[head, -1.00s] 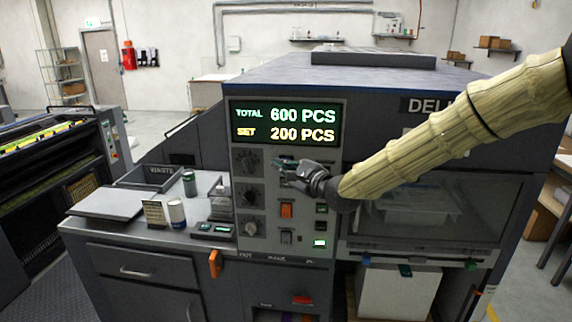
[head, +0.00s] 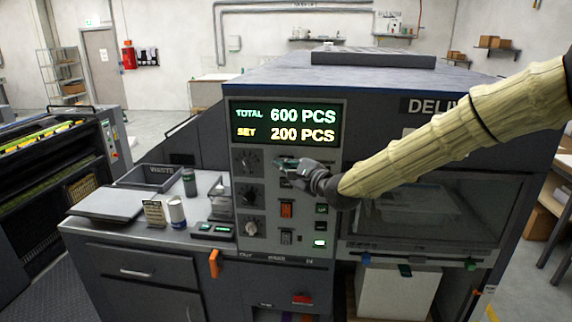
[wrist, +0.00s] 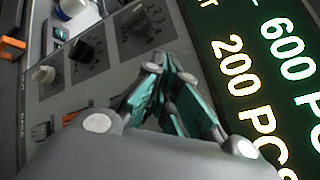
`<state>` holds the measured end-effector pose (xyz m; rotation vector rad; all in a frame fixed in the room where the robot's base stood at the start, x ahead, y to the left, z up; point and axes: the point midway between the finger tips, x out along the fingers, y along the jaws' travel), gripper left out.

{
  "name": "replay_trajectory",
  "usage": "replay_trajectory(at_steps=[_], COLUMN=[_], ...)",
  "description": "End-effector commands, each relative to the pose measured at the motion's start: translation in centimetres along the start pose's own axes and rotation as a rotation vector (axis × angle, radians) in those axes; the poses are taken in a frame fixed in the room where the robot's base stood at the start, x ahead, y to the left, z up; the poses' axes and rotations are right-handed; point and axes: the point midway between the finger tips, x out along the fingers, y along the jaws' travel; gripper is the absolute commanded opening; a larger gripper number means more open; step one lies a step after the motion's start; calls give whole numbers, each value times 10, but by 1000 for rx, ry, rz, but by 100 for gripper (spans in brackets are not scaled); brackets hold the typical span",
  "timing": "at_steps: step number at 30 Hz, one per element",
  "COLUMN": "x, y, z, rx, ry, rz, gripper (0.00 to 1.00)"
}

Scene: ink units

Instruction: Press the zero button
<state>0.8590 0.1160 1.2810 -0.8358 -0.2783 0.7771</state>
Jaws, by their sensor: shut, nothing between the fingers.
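A grey control panel (head: 241,212) stands upright on the machine, below a display (head: 286,123) reading TOTAL 600 PCS and SET 200 PCS. My gripper (head: 278,165) is shut and empty, in front of the panel's upper part just under the display. It hides part of the panel behind it. In the wrist view my gripper's fingertips (wrist: 168,68) point toward the panel between the knobs and the display. I cannot read a zero label on any button.
A side counter holds a waste tray (head: 147,177), cans and a small sign (head: 154,214). A clear window (head: 430,212) lies right of the panel, behind my arm.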

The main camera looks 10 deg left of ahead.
Motion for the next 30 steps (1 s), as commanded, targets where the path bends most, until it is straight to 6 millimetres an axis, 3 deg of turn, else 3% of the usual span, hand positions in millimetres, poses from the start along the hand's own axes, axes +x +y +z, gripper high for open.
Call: replay_trajectory(at_steps=[30], x=[6], y=[-4], z=[-5], rx=[1], ry=[1], rz=[0], gripper=[0])
